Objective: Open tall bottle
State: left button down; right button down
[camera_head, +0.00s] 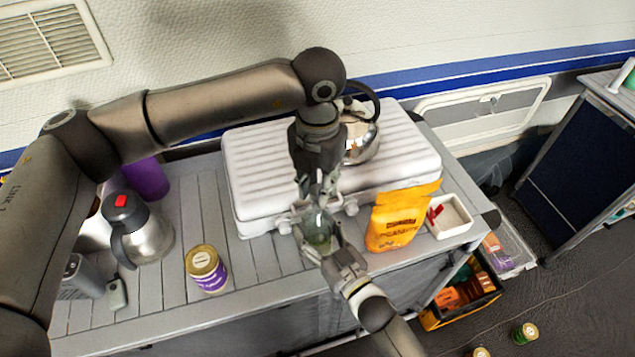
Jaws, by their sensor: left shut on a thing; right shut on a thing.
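The bottle (319,236) is a greenish, see-through shape in front of the white ridged stove case, near the table's front edge. My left gripper (318,196) comes down from above and is shut on the top of the bottle. My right gripper (317,243) reaches up from the lower right and is shut on the bottle's body. The fingers of both grippers hide much of the bottle. I cannot tell whether its cap is separate from it.
The white stove case (262,182) carries a metal kettle (362,143). An orange bag (398,220) and a white tray (452,217) stand to the right. A can (206,268) and a steel jug (150,238) stand on the left. The slatted tabletop (262,262) is clear beside the can.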

aim_at(317, 189)
pick_arm(q)
jog(key=n, duration=0.4)
jog(key=shift+n, duration=0.4)
jog(key=n, duration=0.9)
jog(key=shift+r, duration=0.25)
jog(key=shift+r, duration=0.9)
jog(key=shift+r, duration=2)
pick_arm(e)
jog(key=shift+c, duration=2)
grip_release()
